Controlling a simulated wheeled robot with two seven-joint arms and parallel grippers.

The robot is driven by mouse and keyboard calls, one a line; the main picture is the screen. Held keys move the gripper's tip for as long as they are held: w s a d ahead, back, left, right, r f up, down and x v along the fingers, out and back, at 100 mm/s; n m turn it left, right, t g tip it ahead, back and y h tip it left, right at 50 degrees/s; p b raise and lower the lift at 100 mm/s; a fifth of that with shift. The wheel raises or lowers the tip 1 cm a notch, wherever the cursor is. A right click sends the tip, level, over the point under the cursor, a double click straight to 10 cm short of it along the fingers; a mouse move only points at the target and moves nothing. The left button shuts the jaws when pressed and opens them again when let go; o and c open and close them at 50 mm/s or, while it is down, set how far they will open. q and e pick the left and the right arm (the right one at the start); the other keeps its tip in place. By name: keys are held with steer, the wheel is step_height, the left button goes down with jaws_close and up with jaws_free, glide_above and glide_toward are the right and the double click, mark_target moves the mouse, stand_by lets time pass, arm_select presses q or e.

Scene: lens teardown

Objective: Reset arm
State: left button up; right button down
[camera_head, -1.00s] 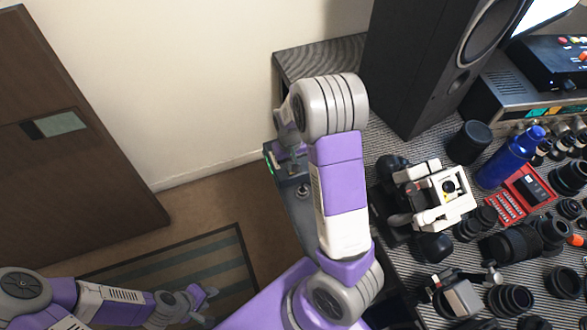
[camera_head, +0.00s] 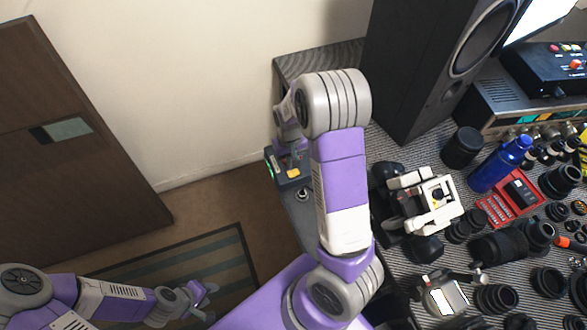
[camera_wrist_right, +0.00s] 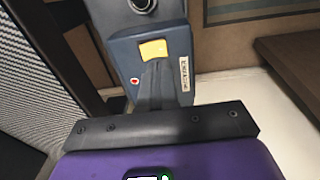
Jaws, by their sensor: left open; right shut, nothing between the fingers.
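My left gripper (camera_head: 207,299) is at the lower left in the head view, over the floor and the striped rug. It is open and empty, apart from any object. My right arm (camera_head: 342,165) bends at the elbow beside the table's left edge. Its gripper (camera_head: 289,160) is largely hidden behind the elbow. In the right wrist view its dark fingers (camera_wrist_right: 155,75) are together with nothing between them, in front of a blue-grey box with a yellow patch (camera_wrist_right: 153,49). I cannot tell whether they touch the box.
The table at right holds a black speaker (camera_head: 420,70), a white camera (camera_head: 428,202), a blue bottle (camera_head: 498,165), a red case (camera_head: 505,205) and several black lenses.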

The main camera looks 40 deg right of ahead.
steer(key=shift+r+p, duration=0.6)
steer(key=shift+r, duration=0.35)
steer(key=s+a+f+y, duration=0.1)
steer(key=s+a+f, duration=0.3)
steer(key=a, duration=0.4)
steer(key=s+a+f+y+p, duration=0.1)
steer(key=s+a+f, duration=0.4)
steer(key=a, duration=0.2)
steer(key=s+a+f+n+y, duration=0.1)
steer(key=s+a+f, duration=0.3)
steer(key=a, duration=0.4)
steer(key=shift+s+a+f+y+p, duration=0.3)
steer(key=shift+s+a+f+y, duration=0.1)
steer(key=shift+f+y, duration=0.15)
